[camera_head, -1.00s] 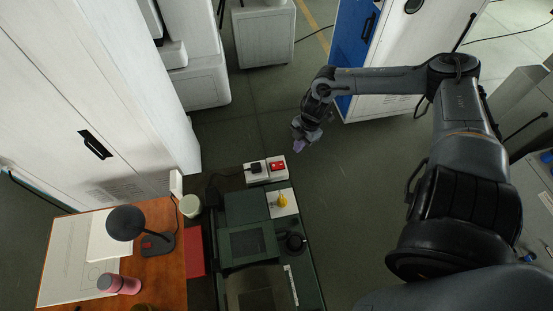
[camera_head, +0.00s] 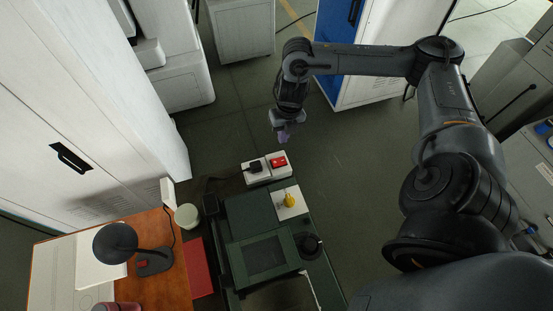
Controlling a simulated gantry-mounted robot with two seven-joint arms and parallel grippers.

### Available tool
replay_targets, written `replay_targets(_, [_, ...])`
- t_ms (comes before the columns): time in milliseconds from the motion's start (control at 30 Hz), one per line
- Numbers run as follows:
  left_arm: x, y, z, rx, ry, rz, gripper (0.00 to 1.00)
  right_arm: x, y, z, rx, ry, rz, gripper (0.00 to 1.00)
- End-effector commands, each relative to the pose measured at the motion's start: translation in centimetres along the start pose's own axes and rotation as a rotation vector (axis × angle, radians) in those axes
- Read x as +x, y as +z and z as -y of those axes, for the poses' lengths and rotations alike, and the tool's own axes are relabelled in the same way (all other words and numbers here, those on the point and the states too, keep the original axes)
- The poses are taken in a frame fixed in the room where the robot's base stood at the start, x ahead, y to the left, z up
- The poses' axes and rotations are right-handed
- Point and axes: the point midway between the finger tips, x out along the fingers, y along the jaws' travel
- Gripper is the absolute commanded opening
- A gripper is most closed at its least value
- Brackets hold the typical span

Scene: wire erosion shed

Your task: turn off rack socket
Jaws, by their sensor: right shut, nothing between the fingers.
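The rack socket (camera_head: 265,168) is a white block at the far end of the green machine. A black plug (camera_head: 254,166) sits in its left part, and a red switch (camera_head: 278,162) is on its right part. I cannot tell the switch's position. My right gripper (camera_head: 284,137) is shut and empty, pointing down just beyond the red switch in the picture, apart from it. My left gripper is not in view.
The green machine (camera_head: 240,215) carries a yellow knob (camera_head: 290,200) on a white plate and a black round knob (camera_head: 309,244). A wooden desk (camera_head: 150,290) with a black lamp (camera_head: 115,243) stands at left. Tall white cabinets (camera_head: 80,110) stand further left. Floor beyond the socket is clear.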

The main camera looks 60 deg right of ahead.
Motion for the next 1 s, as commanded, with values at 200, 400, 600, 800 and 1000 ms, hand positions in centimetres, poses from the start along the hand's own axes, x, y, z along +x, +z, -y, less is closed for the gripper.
replay_targets(200, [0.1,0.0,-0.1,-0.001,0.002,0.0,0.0,-0.3,0.3,-0.3,0.0,0.009,0.008,0.0])
replay_targets(400, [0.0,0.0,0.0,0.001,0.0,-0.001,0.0,-0.2,0.3,-0.3,0.001,0.008,0.007,0.0])
replay_targets(600, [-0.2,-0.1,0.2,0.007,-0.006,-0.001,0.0,0.6,0.2,-0.3,0.0,0.009,0.004,0.0])
replay_targets(800, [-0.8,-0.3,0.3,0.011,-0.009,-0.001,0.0,3.3,0.2,-0.4,0.001,0.009,0.003,0.0])
replay_targets(1000, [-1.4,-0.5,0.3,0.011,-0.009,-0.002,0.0,7.1,0.2,-0.4,0.003,0.007,0.004,0.0])
